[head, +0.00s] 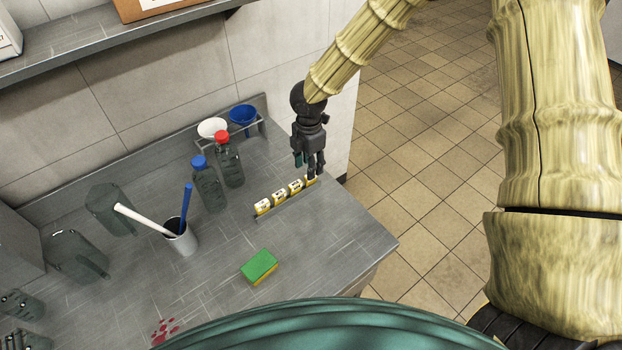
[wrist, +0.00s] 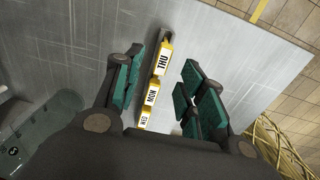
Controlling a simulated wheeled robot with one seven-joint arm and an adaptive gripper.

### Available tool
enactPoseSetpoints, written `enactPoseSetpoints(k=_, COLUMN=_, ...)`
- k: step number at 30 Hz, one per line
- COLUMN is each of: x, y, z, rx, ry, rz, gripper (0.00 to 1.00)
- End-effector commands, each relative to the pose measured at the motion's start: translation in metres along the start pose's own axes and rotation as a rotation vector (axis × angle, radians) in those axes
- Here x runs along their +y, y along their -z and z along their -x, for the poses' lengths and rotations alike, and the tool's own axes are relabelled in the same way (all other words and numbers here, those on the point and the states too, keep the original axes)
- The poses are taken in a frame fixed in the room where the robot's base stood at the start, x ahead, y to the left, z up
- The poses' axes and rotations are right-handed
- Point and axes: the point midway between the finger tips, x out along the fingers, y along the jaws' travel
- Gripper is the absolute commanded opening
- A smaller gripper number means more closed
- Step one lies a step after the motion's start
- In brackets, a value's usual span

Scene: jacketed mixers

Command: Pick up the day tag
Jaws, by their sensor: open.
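Several yellow day tags with white printed faces stand in a row along a narrow grey rail (head: 287,206) on the steel counter. In the wrist view I read a THU tag (wrist: 163,62), a MON tag (wrist: 152,96) and a WED tag (wrist: 144,120). My gripper (head: 309,170) is at the right end of the row, pointing down, and partly hides the end tag. In the wrist view my gripper (wrist: 158,88) is open and empty, its green-padded fingers on either side of the row. I cannot tell its exact height above the tags.
A green and yellow sponge (head: 260,266) lies in front of the row. A red-capped bottle (head: 229,162) and a blue-capped bottle (head: 207,185) stand left of it. Funnels in a rack (head: 243,130) are behind. The counter's right edge (head: 372,223) is close to the row.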

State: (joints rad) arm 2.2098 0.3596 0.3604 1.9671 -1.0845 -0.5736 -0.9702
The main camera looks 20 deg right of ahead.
Motion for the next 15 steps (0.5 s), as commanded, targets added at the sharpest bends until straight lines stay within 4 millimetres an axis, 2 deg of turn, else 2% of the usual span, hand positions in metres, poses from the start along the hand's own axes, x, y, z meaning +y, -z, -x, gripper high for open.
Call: enactPoseSetpoints(k=15, x=-0.002, y=-0.004, z=-0.042, rx=0.000, ry=0.001, rz=0.001, gripper=0.40)
